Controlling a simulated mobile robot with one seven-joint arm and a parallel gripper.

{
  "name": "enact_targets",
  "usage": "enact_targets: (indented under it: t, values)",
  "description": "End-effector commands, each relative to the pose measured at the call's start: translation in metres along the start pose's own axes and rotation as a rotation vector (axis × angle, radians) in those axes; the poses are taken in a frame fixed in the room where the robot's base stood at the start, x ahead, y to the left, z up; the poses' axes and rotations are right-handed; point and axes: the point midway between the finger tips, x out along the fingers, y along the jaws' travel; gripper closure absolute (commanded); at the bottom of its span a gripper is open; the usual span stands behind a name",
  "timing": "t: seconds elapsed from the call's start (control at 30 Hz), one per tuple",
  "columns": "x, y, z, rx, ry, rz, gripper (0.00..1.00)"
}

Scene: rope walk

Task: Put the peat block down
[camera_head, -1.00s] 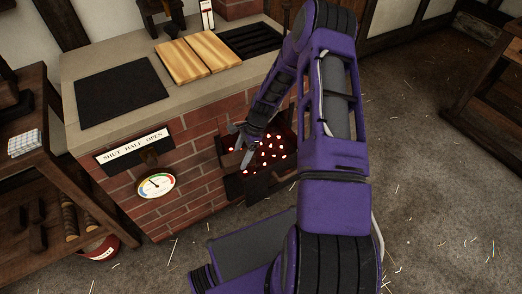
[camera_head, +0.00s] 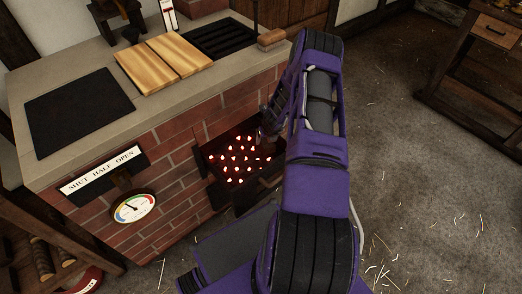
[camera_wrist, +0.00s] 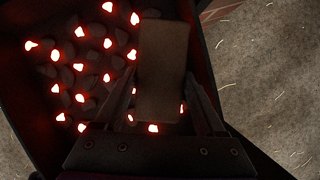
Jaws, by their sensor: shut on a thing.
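The peat block (camera_wrist: 163,65) is a dull brown oblong in the wrist view. It lies between the two fingers of my gripper (camera_wrist: 160,95), which is shut on it. Below and left of it are glowing red embers (camera_wrist: 75,66) among dark lumps. In the head view my gripper (camera_head: 268,142) reaches down at the right side of the open firebox, by the embers (camera_head: 232,160). The block cannot be made out clearly there. Whether its underside touches the ember bed cannot be told.
The firebox (camera_wrist: 212,85) has a dark side wall close to the right of the block. The brick stove (camera_head: 165,170) carries wooden boards (camera_head: 164,62), a dark plate (camera_head: 78,110) and a brown block-like thing (camera_head: 271,38) on top. Straw-strewn floor (camera_head: 420,190) is open at right.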

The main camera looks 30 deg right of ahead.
Motion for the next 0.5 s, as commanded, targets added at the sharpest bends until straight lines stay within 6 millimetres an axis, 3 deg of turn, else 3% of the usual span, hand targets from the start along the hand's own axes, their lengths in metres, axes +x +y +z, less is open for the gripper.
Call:
enact_targets:
  t: [0.4,0.5]
  values:
    - [0.044,0.001,-0.018,-0.003,-0.001,0.001,0.93]
    - [0.047,0.000,-0.019,-0.002,-0.002,0.001,0.93]
